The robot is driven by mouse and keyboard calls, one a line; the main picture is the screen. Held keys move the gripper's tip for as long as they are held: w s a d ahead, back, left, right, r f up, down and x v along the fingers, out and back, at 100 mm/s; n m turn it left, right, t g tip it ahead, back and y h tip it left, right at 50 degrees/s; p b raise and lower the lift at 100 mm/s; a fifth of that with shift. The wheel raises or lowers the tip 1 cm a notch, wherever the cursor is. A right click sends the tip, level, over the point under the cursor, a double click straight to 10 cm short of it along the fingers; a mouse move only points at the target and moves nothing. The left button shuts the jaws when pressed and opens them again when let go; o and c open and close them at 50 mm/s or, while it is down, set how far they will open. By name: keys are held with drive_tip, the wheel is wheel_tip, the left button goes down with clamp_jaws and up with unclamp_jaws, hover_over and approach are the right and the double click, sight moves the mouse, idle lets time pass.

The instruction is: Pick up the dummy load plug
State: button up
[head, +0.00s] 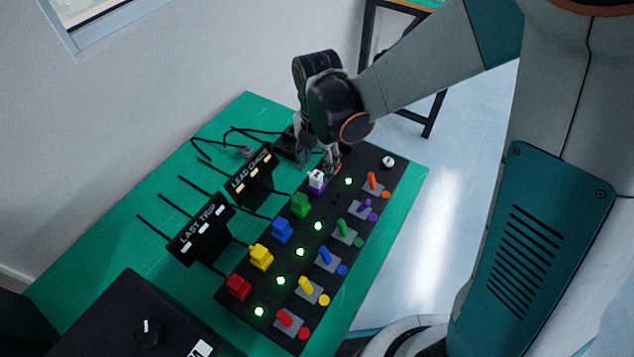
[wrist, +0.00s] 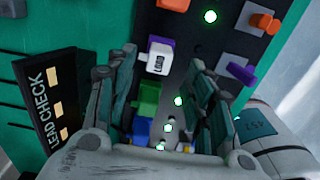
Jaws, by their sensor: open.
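The dummy load plug is a white block marked LOAD, seated on a purple piece in the black panel. It shows in the wrist view (wrist: 159,57) ahead of and between my fingers, and in the head view (head: 316,177) just below the fingertips. My gripper (head: 318,162) is open and empty, pointing down over the panel's far end. In the wrist view its two fingers (wrist: 150,85) stand wide apart on either side of the plug row. Whether either finger touches the plug, I cannot tell.
Green (head: 300,205), blue (head: 282,231), yellow (head: 261,257) and red (head: 238,287) plugs continue the row. Green lamps and coloured toggles (head: 326,257) line the right. The LEAD CHECK sign (head: 251,176) and LAST TRIP sign (head: 200,232) stand at left. An orange plug (wrist: 173,5) lies beyond.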

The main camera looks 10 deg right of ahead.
sight(317, 174)
wheel_tip(317, 174, down, 5)
drive_tip(key=b, duration=0.3)
drive_tip(key=shift+r, duration=0.1)
drive_tip(key=shift+c, duration=0.5)
drive_tip(key=c, duration=1)
